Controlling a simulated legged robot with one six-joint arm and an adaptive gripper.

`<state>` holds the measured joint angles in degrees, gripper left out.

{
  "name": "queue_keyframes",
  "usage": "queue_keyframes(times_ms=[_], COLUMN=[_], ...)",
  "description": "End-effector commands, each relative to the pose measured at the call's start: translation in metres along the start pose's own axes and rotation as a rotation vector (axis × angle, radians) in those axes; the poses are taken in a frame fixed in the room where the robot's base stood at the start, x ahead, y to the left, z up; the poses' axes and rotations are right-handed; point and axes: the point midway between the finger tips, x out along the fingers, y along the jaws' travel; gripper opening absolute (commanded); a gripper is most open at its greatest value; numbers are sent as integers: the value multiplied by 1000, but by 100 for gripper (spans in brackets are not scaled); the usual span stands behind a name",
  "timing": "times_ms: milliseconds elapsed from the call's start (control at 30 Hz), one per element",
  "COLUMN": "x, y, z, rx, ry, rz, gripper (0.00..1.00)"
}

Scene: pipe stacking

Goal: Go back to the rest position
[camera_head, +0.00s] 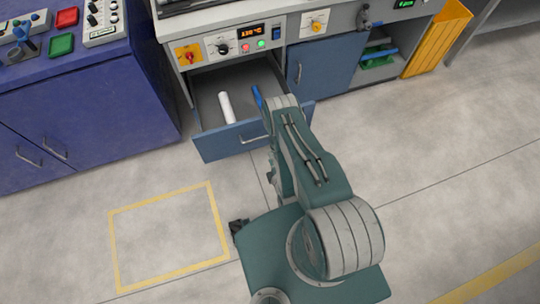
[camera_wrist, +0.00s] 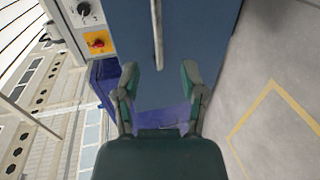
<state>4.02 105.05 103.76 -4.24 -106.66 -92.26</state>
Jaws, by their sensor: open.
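My gripper (camera_wrist: 159,82) is open in the wrist view, its two fingers apart with nothing between them. Beyond the fingertips is a blue-grey front panel with a long metal handle (camera_wrist: 157,35). In the head view my green arm reaches toward the open drawer (camera_head: 222,148) and covers its right part. A white pipe (camera_head: 226,107) lies in the drawer. A blue piece (camera_head: 258,97) shows at the drawer's right, partly hidden by my arm. My gripper cannot be made out clearly in the head view.
A purple cabinet (camera_head: 90,120) with buttons on top stands at the left. A blue door (camera_head: 322,66) and an orange panel (camera_head: 438,38) are to the right of the drawer. A yellow square (camera_head: 165,236) marks the floor, which is clear there and at the right.

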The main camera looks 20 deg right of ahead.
Motion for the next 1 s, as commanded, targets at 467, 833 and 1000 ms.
queue_keyframes(times_ms=[467, 833, 1000], x=[10, 96, 120], y=[9, 114, 172], z=[0, 5, 6], rx=[15, 211, 312], ry=[1, -7, -24], rz=[-6, -118, -176], gripper=[54, 54, 54])
